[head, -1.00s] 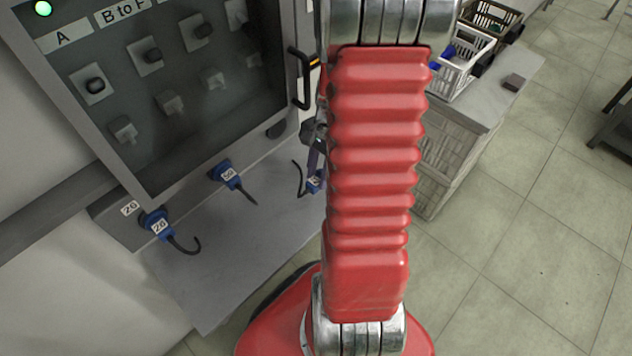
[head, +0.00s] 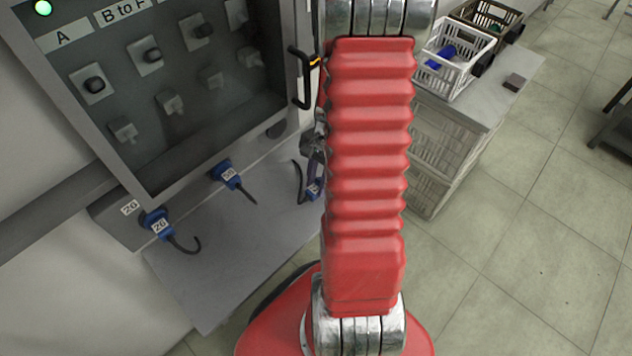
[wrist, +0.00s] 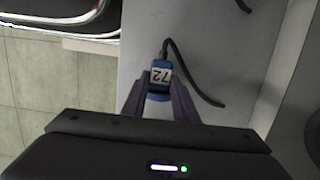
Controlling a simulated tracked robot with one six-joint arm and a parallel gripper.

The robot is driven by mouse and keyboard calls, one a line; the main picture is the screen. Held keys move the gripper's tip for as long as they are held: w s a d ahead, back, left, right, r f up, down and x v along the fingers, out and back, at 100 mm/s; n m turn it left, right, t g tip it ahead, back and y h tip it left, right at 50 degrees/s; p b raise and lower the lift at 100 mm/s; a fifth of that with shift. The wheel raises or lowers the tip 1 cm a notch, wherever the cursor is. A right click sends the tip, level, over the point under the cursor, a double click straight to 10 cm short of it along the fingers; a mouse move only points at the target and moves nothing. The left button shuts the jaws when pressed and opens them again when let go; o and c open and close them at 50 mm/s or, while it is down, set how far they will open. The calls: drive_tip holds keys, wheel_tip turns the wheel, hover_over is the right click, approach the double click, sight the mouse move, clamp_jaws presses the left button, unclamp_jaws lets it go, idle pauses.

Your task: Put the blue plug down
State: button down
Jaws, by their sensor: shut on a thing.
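The blue plug (wrist: 160,77) has a white label reading 72 and a black cable tail. In the wrist view it sits between the two fingers of my gripper (wrist: 158,97), which is shut on it. In the head view the plug (head: 314,187) shows in part beside my red arm, over or on the grey shelf (head: 235,265) below the panel. My gripper (head: 314,160) is partly hidden there by the arm. I cannot tell whether the plug touches the shelf.
Two other blue plugs, one labelled 26 (head: 158,226) and another (head: 229,175), sit at the shelf's back edge with cables hanging forward. A panel with switches (head: 150,90) stands above. A white basket (head: 462,62) with a blue item stands on a cabinet at right. The shelf's front left is clear.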

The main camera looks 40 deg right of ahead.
drive_tip(key=shift+f, duration=0.3)
drive_tip(key=c, duration=1.4)
unclamp_jaws()
drive_tip(key=shift+d+r, duration=0.25)
drive_tip(key=shift+r, duration=1.15)
drive_tip(key=shift+d+r, duration=0.2)
drive_tip(key=shift+r, duration=1.25)
drive_tip(key=shift+d+r, duration=0.25)
drive_tip(key=shift+r, duration=1.15)
drive_tip(key=shift+s, duration=0.15)
